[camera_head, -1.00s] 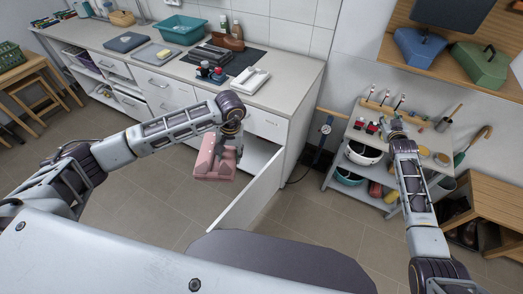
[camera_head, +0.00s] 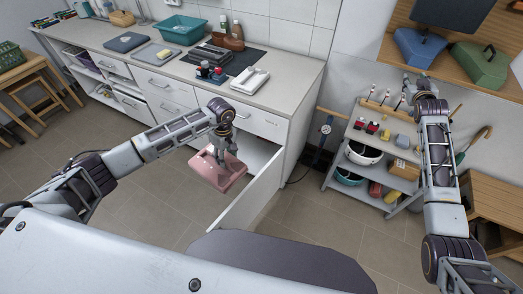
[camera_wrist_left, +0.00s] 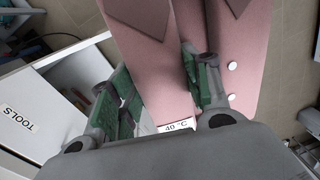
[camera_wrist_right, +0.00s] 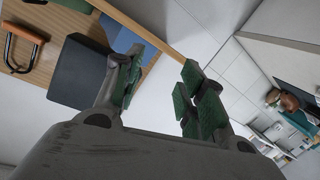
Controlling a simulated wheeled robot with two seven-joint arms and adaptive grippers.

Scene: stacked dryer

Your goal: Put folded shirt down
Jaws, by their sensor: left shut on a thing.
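My right gripper (camera_wrist_right: 162,72) is open and empty, held up by the wall at the right. In the head view the right gripper (camera_head: 420,84) is small and partly hidden by its arm.
The counter (camera_head: 100,46) holds a dark blue folded item (camera_head: 124,42), a grey one (camera_head: 153,54), a teal basin (camera_head: 180,30) and a white device (camera_head: 250,80). A shelf cart (camera_head: 380,155) stands right.

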